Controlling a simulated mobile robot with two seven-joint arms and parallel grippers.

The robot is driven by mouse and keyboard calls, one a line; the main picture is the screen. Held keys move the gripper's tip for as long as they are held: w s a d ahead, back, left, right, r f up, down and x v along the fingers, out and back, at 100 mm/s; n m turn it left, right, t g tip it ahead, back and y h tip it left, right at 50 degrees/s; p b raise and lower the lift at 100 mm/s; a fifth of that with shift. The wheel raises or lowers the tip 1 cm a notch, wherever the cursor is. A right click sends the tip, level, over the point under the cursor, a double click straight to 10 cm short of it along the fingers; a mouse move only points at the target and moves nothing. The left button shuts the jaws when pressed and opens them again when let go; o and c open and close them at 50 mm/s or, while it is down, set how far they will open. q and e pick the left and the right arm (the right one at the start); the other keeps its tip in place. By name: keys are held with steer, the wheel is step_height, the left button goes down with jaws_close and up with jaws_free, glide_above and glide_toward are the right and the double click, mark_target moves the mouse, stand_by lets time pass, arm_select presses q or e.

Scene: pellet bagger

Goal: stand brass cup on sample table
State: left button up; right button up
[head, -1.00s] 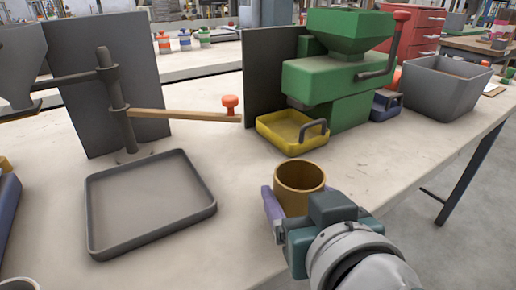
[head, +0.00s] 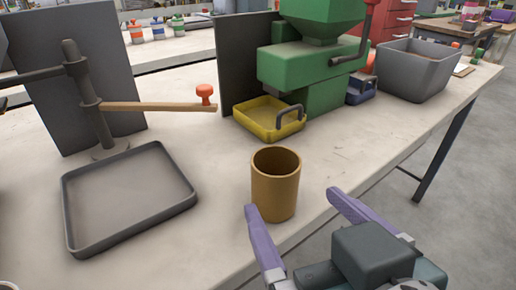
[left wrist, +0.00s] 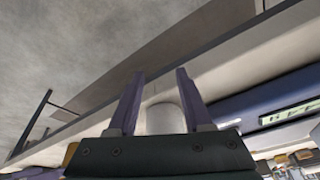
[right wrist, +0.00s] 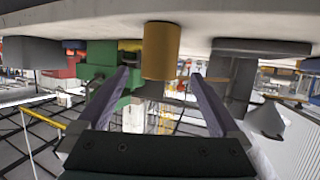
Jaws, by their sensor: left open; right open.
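The brass cup (head: 275,190) stands upright on the pale bench top (head: 205,235), near its front edge. It also shows in the right wrist view (right wrist: 160,52), where the picture is upside down. My right gripper (head: 291,199) is open and empty. Its fingers point at the cup from the front edge side and look clear of it; the right wrist view shows the cup beyond and between the fingertips (right wrist: 161,72). My left gripper (left wrist: 160,73) is open, with a pale cylinder (left wrist: 165,118) showing between its fingers; I cannot tell whether they touch. I cannot identify the sample table by name.
A dark shallow tray (head: 68,222) lies left of the cup. A lever post with a wooden handle (head: 150,106) stands behind it. A yellow tray (head: 262,118) sits before the green machine (head: 300,65). A grey bin (head: 415,75) stands at the right.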

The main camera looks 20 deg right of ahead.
steer(key=s+d+f+n+g, duration=0.1)
steer(key=s+d+f+g, duration=0.2)
steer(key=s+g, duration=0.2)
steer(key=s+d+f+n+g, duration=0.1)
steer(key=s+d+f+g, duration=0.2)
steer(key=s, duration=0.4)
steer(key=shift+s+d+f+g+y, duration=0.15)
steer(key=shift+d+g+y, duration=0.15)
steer(key=shift+d+g, duration=0.65)
steer(key=shift+a+g, duration=0.25)
steer(key=shift+a, duration=0.1)
